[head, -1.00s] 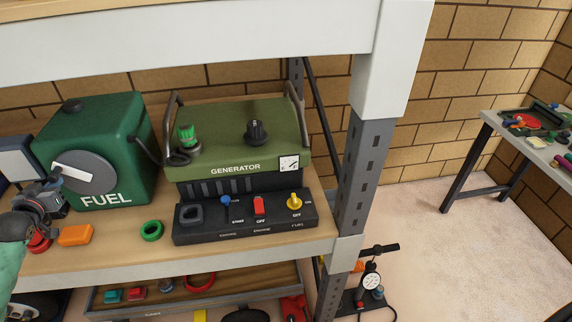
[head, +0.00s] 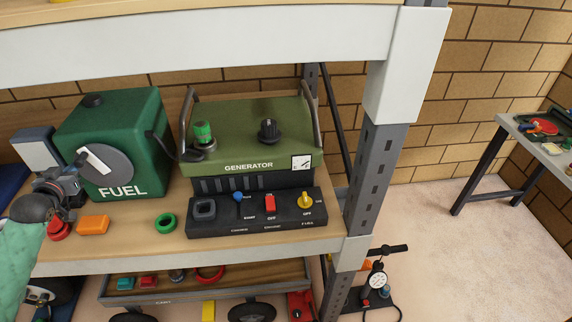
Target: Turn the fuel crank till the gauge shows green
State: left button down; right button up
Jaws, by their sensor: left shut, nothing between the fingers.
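The green fuel tank (head: 145,125), labelled FUEL, stands on the shelf at the left. Its front has a round grey disc (head: 118,165) with a pale crank bar (head: 95,157) that slants from upper left down to the right. My left gripper (head: 77,172) is shut and empty at the disc's lower left, close to the bar's outer end; I cannot tell whether they touch. A small white gauge (head: 301,162) with dark marks is on the green generator (head: 245,140); its reading is too small to tell. My right gripper is out of view.
A black switch panel (head: 257,222) is in front of the generator. A green ring (head: 165,223), an orange block (head: 93,225) and a red object (head: 58,230) lie near the shelf's front. A grey post (head: 375,170) stands at right.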

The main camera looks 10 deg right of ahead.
pick_arm(q)
jog(key=s+a+f+p, duration=0.1)
jog(key=s, duration=0.8)
jog(key=shift+a, duration=0.2)
dwell(0.3)
dwell(0.3)
